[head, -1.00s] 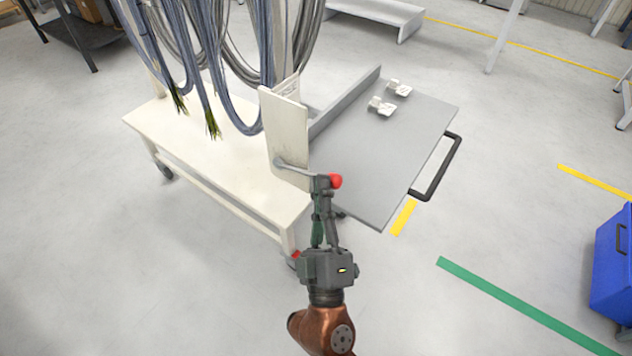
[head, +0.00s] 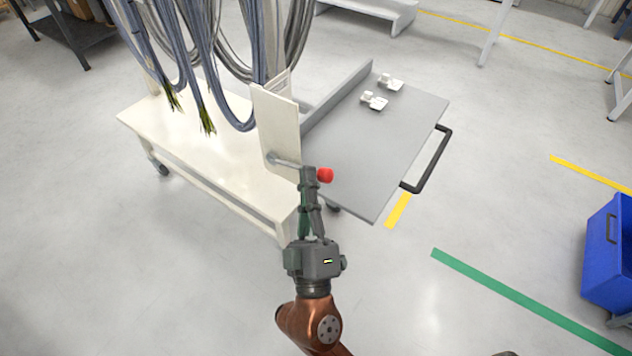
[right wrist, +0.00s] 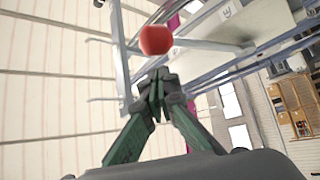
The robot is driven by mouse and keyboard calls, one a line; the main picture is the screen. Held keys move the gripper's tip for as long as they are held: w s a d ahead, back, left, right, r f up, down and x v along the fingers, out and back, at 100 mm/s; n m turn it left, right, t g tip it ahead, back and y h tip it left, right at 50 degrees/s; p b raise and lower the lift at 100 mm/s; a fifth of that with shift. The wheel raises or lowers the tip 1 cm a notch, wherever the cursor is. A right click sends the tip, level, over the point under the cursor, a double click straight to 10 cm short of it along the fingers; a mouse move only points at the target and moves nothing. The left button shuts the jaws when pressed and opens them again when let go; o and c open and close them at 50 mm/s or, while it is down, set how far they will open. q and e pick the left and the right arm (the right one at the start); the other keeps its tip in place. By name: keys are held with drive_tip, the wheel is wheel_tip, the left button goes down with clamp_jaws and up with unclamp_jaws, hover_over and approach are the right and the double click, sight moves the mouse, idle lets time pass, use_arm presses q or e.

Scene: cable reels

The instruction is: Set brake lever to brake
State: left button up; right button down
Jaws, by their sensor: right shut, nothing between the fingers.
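The brake lever is a thin metal rod (head: 285,162) with a red knob (head: 325,175). It comes out of the lower part of an upright cream panel (head: 277,122) on the cable cart and points right. My right gripper (head: 308,173) is shut and empty. In the head view its fingertips overlap the lever just left of the knob and hide part of the rod. In the right wrist view the red knob (right wrist: 156,40) shows just beyond the closed fingertips (right wrist: 157,82), with a visible gap. Contact with the rod cannot be told. My left gripper is not in view.
The cream cart (head: 215,165) carries hanging grey and blue cables (head: 205,70). A grey platform (head: 375,150) with a black handle (head: 428,160) adjoins it on the right. A blue bin (head: 608,255) stands at far right. The floor between is open.

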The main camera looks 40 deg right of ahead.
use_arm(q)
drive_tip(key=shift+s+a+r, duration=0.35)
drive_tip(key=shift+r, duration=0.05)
use_arm(e)
drive_tip(key=s+a+f, duration=0.4)
drive_tip(key=a+f, duration=0.1)
drive_tip(key=a, duration=0.2)
drive_tip(key=shift+s, duration=0.25)
